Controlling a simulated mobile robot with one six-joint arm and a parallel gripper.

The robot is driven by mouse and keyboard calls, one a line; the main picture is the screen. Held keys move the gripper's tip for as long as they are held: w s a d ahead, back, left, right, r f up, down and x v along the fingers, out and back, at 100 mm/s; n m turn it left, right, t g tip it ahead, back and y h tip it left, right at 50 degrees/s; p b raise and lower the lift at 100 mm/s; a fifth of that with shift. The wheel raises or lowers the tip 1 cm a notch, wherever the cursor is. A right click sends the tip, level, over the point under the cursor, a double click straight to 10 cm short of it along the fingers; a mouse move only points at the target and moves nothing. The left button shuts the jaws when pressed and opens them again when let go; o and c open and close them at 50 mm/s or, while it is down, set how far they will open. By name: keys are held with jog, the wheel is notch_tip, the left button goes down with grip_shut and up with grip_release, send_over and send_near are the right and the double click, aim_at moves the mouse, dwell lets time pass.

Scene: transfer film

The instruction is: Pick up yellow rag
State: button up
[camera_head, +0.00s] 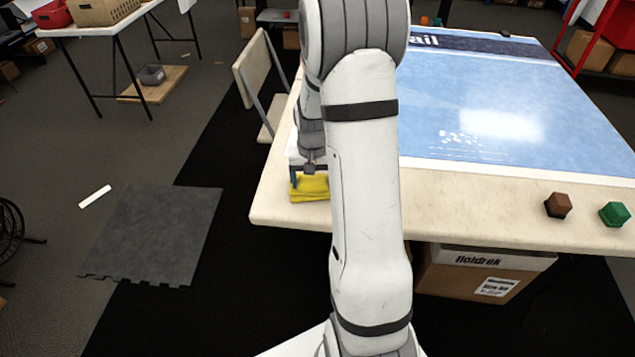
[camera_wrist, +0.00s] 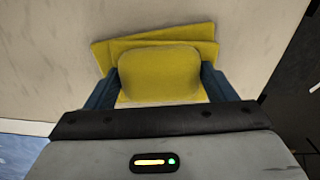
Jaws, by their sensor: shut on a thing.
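The yellow rag (camera_head: 311,187) is a folded stack of cloth near the left end of the table, partly hidden behind my arm in the head view. In the wrist view the rag (camera_wrist: 158,72) lies between the two dark blue fingers of my gripper (camera_wrist: 160,88). The fingers press on its left and right sides, and its upper part bulges between them. Flat yellow layers show behind and beneath the bulge. In the head view my gripper (camera_head: 306,182) is low over the table at the rag. I cannot tell whether the rag is clear of the tabletop.
The pale table (camera_head: 430,215) carries a blue sheet (camera_head: 520,110). A brown block (camera_head: 558,205) and a green block (camera_head: 614,214) sit near its front right edge. A chair (camera_head: 258,85) stands close on the left. A cardboard box (camera_head: 480,275) is under the table.

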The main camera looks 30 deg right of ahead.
aim_at(312, 180)
jog(key=shift+c, duration=1)
notch_tip(312, 180, up, 10)
jog(key=shift+p, duration=0.4)
